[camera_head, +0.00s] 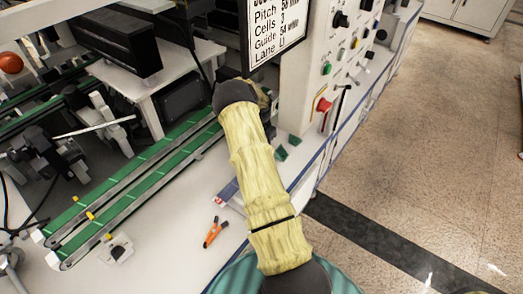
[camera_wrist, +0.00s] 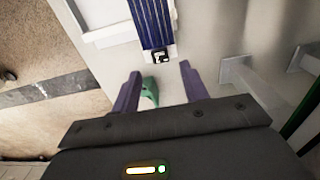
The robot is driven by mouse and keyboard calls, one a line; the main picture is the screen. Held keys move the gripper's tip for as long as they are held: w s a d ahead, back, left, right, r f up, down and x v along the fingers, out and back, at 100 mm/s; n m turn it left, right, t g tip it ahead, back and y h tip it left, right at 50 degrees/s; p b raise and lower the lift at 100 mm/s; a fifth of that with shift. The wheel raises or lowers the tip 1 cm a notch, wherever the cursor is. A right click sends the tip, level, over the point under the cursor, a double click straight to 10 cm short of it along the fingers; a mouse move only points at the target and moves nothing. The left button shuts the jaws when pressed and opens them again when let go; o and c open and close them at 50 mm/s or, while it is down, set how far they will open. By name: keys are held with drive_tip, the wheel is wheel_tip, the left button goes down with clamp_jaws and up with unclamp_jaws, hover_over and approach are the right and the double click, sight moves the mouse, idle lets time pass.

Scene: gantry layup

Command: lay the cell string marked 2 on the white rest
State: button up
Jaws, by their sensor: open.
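In the wrist view, my gripper (camera_wrist: 158,69) is open, its two purple fingers apart, with nothing held between them. A dark blue cell string (camera_wrist: 155,22) with pale lines lies just beyond the fingertips and runs out of the top of the picture. A small black-and-white tag (camera_wrist: 160,55) is at its near end; I cannot read its number for certain. A blue strip (camera_head: 228,191) shows partly behind my arm in the head view; I cannot tell if it is the same string. My gripper is hidden there. I cannot identify the white rest for certain.
A green piece (camera_wrist: 149,91) lies below, between my fingers in the wrist view. White blocks (camera_wrist: 236,72) stand to the right. In the head view, green conveyor belts (camera_head: 140,180) run on the left, an orange-handled tool (camera_head: 213,232) lies on the bench, and a control cabinet (camera_head: 322,70) stands behind.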

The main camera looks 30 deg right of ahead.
wheel_tip(320, 180, up, 8)
drive_tip(key=shift+r, duration=0.15)
drive_tip(key=shift+w, duration=0.1)
idle(0.4)
